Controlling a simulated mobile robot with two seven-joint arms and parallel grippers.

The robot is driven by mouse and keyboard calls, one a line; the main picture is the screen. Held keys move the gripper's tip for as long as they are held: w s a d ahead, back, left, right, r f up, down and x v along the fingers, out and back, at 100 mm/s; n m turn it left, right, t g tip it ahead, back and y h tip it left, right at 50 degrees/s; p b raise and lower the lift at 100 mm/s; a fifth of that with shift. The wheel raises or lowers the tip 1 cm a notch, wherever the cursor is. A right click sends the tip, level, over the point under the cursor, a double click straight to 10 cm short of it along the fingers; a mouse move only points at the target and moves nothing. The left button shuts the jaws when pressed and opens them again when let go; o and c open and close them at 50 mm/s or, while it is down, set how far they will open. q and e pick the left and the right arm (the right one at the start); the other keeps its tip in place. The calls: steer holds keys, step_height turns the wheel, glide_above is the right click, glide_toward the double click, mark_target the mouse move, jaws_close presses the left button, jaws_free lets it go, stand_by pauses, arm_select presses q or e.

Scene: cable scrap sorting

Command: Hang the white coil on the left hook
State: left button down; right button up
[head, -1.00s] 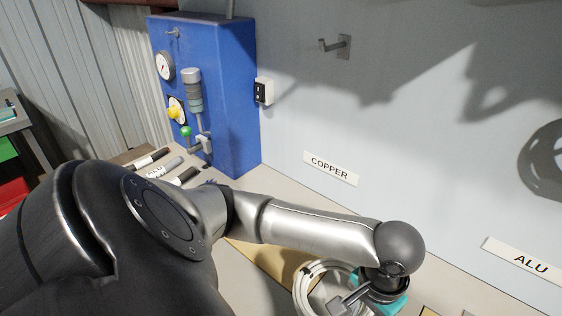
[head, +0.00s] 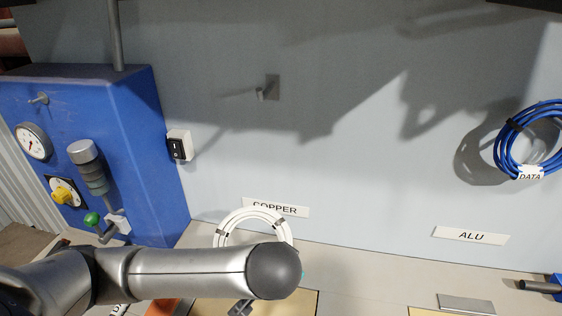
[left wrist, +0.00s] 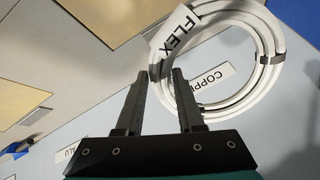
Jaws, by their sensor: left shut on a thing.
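The white coil (head: 252,215) is in front of the COPPER label in the head view, upright, its lower part hidden behind my left arm. In the left wrist view the white coil (left wrist: 268,75) has a FLEX tag (left wrist: 172,38) and dark ties. My left gripper (left wrist: 163,78) is shut on the coil's near edge beside the tag. In the head view this gripper is mostly hidden behind my forearm. The left hook (head: 262,92) juts from the wall above the COPPER label (head: 276,207) and is empty. The coil is below the hook, apart from it. My right gripper is not in view.
A blue coil with a DATA tag (head: 530,140) hangs on the wall at the right, above the ALU label (head: 471,236). A blue machine cabinet (head: 150,150) with a gauge and knobs stands at the left.

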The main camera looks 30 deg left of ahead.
arm_select(q)
step_height(320, 180, up, 24)
steer(key=w+f+m+t+y+p, duration=0.1)
steer(key=m+t+y+p, duration=0.1)
steer(key=t+p, duration=0.65)
steer(key=shift+w+a+f+t+b, duration=0.45)
steer(key=shift+w+a+b, duration=0.15)
steer(key=shift+w+b, duration=1.8)
steer(key=shift+w+a+f+t+b, duration=0.5)
steer(key=shift+w+b, duration=1.65)
steer(key=shift+w, duration=0.55)
steer(key=shift+w+a+f+t+b, duration=0.4)
steer(key=shift+w+a+b, duration=0.25)
steer(key=shift+w+b, duration=1.75)
steer(key=shift+w, duration=0.15)
steer(key=c, duration=0.7)
jaws_free()
steer(key=shift+o, duration=1.3)
